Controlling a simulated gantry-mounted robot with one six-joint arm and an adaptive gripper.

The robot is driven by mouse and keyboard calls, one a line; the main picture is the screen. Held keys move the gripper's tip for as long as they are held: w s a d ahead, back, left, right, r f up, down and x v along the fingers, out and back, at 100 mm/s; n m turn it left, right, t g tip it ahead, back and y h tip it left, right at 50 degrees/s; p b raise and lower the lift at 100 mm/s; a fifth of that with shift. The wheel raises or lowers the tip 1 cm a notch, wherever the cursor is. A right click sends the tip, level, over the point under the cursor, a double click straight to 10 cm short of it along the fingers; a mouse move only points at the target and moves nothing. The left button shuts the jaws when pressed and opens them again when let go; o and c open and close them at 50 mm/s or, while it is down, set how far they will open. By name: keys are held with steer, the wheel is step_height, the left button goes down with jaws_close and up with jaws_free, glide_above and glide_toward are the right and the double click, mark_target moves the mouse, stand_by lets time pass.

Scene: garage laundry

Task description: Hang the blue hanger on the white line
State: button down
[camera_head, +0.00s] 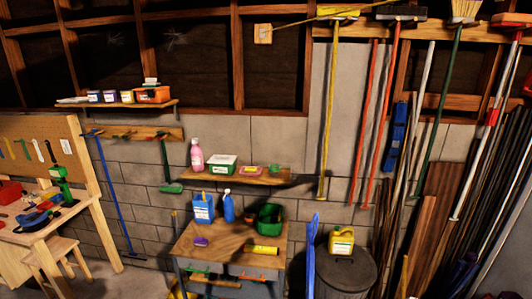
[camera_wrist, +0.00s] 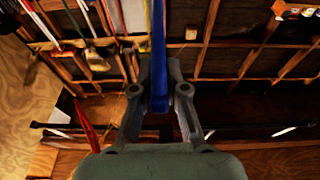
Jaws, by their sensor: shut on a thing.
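In the wrist view my gripper (camera_wrist: 160,98) is shut on the blue hanger (camera_wrist: 158,48). The hanger shows as a narrow blue bar, nearly edge-on, running up out of the picture from between the fingers. In the head view a narrow upright blue shape (camera_head: 311,258) at the bottom edge looks like the same hanger; its lower part is cut off and my gripper does not show there. A thin pale yellowish line (camera_head: 310,19) runs from a wooden wall block (camera_head: 263,34) to the upper right; I cannot tell for sure that it is the white line.
A workbench (camera_head: 185,245) with bottles stands behind the blue shape, and a dark bin (camera_head: 345,275) with a yellow jug (camera_head: 341,241) is to its right. Long-handled tools hang on the right wall. A shelf (camera_head: 240,176) with containers juts from the block wall.

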steer(key=s+a+f+n+y+p, duration=0.2)
steer(key=s+a+f+y+p, duration=0.1)
steer(key=s+a+f, duration=0.5)
step_height(320, 180, down, 4)
steer(key=shift+a+y+p, duration=0.3)
steer(key=shift+a+y, duration=0.2)
steer(key=shift+a, duration=0.5)
